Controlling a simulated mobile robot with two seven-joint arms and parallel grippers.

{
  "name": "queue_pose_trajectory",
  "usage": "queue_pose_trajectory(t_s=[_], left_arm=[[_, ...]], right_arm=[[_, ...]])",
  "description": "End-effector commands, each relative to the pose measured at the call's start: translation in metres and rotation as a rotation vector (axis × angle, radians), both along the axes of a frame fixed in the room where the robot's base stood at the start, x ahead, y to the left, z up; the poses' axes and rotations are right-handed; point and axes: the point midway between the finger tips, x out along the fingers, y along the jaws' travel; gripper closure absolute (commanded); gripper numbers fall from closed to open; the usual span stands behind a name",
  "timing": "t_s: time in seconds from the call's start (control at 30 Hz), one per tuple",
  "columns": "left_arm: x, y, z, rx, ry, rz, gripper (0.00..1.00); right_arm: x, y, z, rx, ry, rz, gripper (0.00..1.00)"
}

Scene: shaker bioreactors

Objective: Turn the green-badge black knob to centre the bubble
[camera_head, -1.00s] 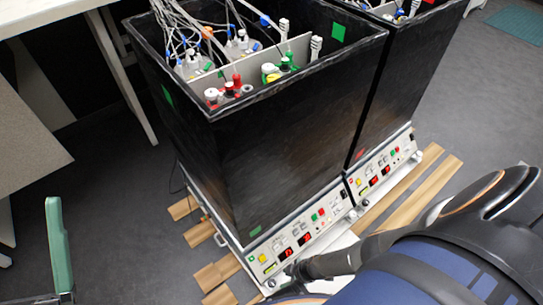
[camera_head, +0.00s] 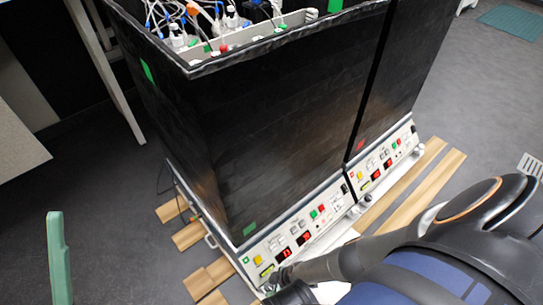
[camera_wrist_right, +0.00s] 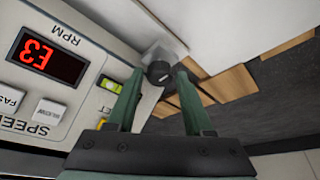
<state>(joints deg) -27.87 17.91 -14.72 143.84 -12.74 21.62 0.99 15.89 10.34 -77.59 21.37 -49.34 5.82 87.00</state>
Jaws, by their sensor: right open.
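The black knob (camera_wrist_right: 158,72) shows in the right wrist view on a pale mount at the panel's lower corner. My right gripper (camera_wrist_right: 159,77) is open, with its green fingertips on either side of the knob; contact cannot be told. A yellow-green bubble level (camera_wrist_right: 110,86) lies beside the left finger; its bubble is too small to place. In the head view my right gripper (camera_head: 272,284) reaches the front corner of the near shaker and hides the knob. A green badge (camera_head: 246,260) sits on that panel. A green finger, seemingly of my left gripper (camera_head: 59,258), shows at lower left.
The near shaker's control panel (camera_head: 300,228) has lit red displays and buttons under a tall black box (camera_head: 270,120). A second shaker panel (camera_head: 385,163) adjoins it at right. Wooden boards (camera_head: 205,280) lie beneath on the grey floor. A table leg (camera_head: 118,85) stands at left.

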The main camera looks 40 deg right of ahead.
Motion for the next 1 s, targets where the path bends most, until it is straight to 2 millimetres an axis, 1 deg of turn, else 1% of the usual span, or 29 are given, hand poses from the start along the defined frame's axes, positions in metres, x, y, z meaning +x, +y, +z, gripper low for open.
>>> queue_pose_trajectory(t_s=[0.27, 0.3, 0.73, 0.77, 1.0], left_arm=[[0.0003, -0.0003, -0.0006, -0.007, 0.003, 0.001, 0.0], [0.0002, -0.0002, -0.0005, -0.009, 0.003, 0.002, 0.0], [-0.0002, 0.0, -0.0002, -0.012, 0.001, 0.001, 0.0], [-0.0002, 0.0, -0.0002, -0.012, 0.001, 0.001, 0.0], [-0.0003, -0.0001, -0.0008, -0.008, 0.001, 0.0, 0.0]], right_arm=[[0.0006, 0.0004, -0.0008, 0.0, 0.0, 0.001, 0.48], [0.0006, 0.0004, -0.0008, 0.0, 0.0, 0.001, 0.5], [0.0002, 0.0003, -0.0009, 0.0, 0.0, 0.001, 0.98], [0.0002, 0.0003, -0.0009, 0.0, 0.0, 0.001, 1.0], [0.0003, 0.0001, -0.0012, 0.0, 0.001, 0.01, 1.0]])
